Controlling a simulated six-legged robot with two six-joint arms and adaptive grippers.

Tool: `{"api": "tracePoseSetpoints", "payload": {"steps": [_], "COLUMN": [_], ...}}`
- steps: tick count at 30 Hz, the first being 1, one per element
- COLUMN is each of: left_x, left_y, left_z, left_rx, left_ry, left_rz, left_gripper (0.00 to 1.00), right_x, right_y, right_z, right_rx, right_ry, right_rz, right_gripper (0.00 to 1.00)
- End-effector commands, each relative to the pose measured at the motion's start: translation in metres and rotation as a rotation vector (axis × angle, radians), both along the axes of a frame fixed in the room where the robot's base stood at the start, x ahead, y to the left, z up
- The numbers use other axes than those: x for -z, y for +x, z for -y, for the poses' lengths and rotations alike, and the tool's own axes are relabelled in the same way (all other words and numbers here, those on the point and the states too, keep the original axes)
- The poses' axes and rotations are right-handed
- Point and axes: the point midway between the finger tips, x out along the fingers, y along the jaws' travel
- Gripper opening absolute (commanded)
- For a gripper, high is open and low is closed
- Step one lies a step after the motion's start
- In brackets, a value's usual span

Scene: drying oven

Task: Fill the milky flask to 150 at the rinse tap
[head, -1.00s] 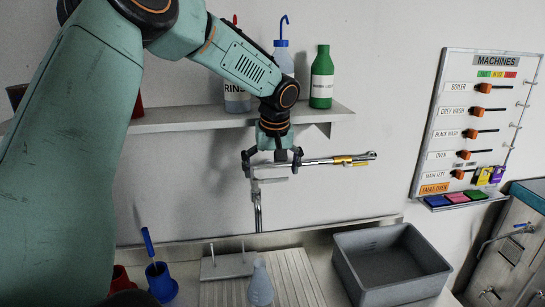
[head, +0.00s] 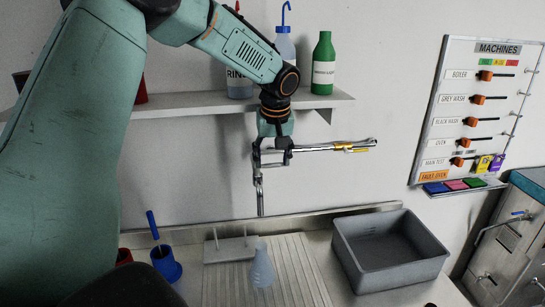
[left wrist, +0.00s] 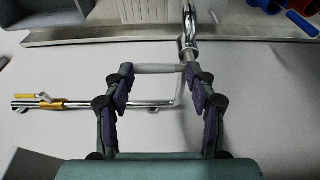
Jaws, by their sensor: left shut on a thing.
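The milky flask (head: 262,268) stands upright on the ribbed drainboard (head: 300,270); its fill level cannot be read. The rinse tap is a chrome wall fitting with a brass-coloured section (head: 345,146) and a spout (head: 260,195) pointing down above and behind the flask. I see no clear stream of water. My left gripper (head: 272,158) is at the tap. In the left wrist view my left gripper (left wrist: 160,78) has its fingers on both ends of the grey tap lever (left wrist: 155,68), with the chrome spout (left wrist: 187,45) just beyond. My right gripper is not in view.
A grey basin (head: 390,250) stands right of the drainboard. A shelf (head: 190,126) with bottles is above. A machines board (head: 475,110) hangs at the right.

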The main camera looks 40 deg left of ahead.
Motion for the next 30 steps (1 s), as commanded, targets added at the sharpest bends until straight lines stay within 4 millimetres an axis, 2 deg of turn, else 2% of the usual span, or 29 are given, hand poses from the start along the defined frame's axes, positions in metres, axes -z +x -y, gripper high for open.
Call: {"api": "tracePoseSetpoints", "payload": {"steps": [2, 18, 30], "left_x": [0.0009, 0.0053, 0.0059], "left_y": [-0.0005, -0.0028, -0.0022], "left_z": [-0.0002, 0.0000, 0.0008], "left_rx": [0.000, 0.000, 0.001], "left_ry": [0.001, -0.002, -0.004], "left_rz": [-0.002, -0.012, -0.010], "left_gripper": [0.46, 0.00, 0.00], "right_x": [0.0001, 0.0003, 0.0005], "right_y": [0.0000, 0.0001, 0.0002], "right_z": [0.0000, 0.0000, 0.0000], "right_rx": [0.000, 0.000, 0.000], "right_ry": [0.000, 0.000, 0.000], "right_rz": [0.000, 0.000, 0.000], "right_gripper": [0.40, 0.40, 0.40]}}
